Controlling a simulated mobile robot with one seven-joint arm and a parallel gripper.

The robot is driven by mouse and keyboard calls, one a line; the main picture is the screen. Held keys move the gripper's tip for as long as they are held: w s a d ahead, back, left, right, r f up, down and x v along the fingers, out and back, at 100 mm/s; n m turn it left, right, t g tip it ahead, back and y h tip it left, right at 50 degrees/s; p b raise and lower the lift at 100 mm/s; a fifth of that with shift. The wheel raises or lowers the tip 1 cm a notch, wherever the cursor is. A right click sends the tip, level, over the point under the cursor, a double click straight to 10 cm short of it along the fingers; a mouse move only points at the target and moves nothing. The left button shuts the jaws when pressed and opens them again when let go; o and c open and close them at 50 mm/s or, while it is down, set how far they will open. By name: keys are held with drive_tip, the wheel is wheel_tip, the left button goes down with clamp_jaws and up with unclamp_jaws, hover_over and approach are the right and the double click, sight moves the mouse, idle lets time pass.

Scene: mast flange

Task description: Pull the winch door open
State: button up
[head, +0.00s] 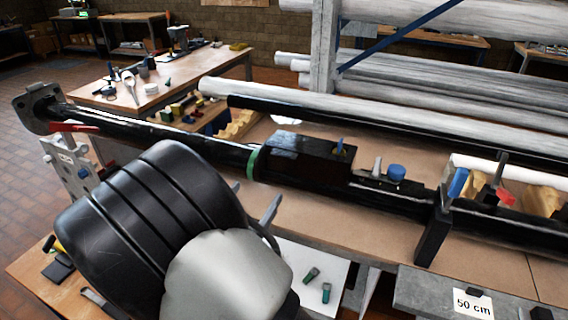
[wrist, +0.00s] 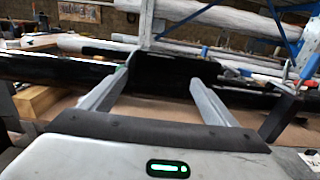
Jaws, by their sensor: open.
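A long black mast (head: 190,141) lies across the bench. It carries a black box-like housing (head: 308,153) just right of a green ring (head: 254,162). I take this housing to be the winch box; its door's edges and handle are too dark to make out, so I cannot tell how far it is open. My gripper (head: 256,192) is open and empty in front of the mast, below and left of the housing. In the wrist view, the dark housing (wrist: 172,75) shows beyond and between the spread fingers of my gripper (wrist: 160,80), apparently without contact.
A blue knob (head: 396,172) and a grey peg stand on the mast right of the housing. A black clamp post (head: 432,236) and a grey beam marked 50 cm (head: 440,296) are at the right. White tubes (head: 400,112) lie behind. Some brown bench top is bare.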

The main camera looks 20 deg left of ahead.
sight(282, 157)
drive_tip(key=w, duration=0.5)
drive_tip(key=w+d, duration=0.1)
drive_tip(key=w, duration=1)
drive_tip(key=shift+w+d, duration=0.2)
drive_tip(key=shift+w, duration=0.05)
drive_tip(key=shift+c, duration=0.4)
drive_tip(key=shift+r+p, duration=0.1)
drive_tip(key=shift+p, duration=0.2)
drive_tip(key=c, duration=1.4)
